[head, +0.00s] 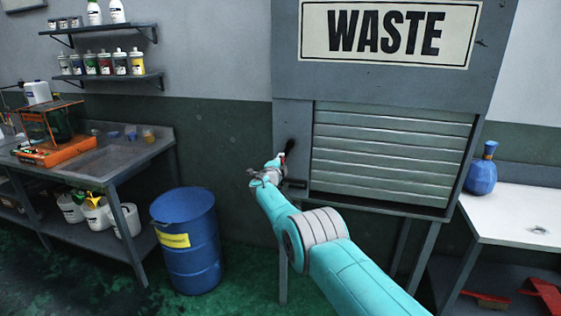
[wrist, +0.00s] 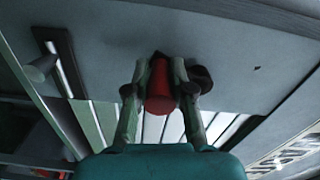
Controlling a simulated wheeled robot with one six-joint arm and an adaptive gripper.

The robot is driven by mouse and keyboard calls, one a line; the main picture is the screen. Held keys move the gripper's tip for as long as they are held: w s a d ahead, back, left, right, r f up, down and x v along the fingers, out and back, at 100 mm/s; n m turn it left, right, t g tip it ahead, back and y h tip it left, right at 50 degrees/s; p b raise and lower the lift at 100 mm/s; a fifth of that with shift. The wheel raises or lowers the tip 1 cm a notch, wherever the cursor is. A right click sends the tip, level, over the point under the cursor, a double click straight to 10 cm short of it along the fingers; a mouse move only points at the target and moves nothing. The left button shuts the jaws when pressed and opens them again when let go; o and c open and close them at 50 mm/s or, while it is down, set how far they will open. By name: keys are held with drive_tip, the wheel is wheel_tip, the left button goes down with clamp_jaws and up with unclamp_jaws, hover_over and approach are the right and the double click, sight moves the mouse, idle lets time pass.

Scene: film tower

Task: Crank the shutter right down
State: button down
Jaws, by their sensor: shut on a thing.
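The grey shutter (head: 390,155) hangs in the front of the waste cabinet. Its slats fill most of the opening, with a dark strip along the bottom edge. The crank's red handle (wrist: 160,88) stands between the two fingers of my gripper (wrist: 160,95) in the wrist view, and my gripper is shut on it. In the head view my gripper (head: 273,172) is at the cabinet's left post, left of the shutter, and mostly hides the crank. A dark round part (wrist: 201,78) shows just right of the handle in the wrist view.
A WASTE sign (head: 390,33) is above the shutter. A blue drum (head: 186,245) stands left of my arm, beside a metal bench (head: 110,165). A white table (head: 520,215) with a blue bottle (head: 482,172) is at right. Green floor lies between drum and cabinet.

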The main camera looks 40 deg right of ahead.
drive_tip(key=shift+f, duration=0.1)
idle(0.3)
drive_tip(key=c, duration=1)
unclamp_jaws()
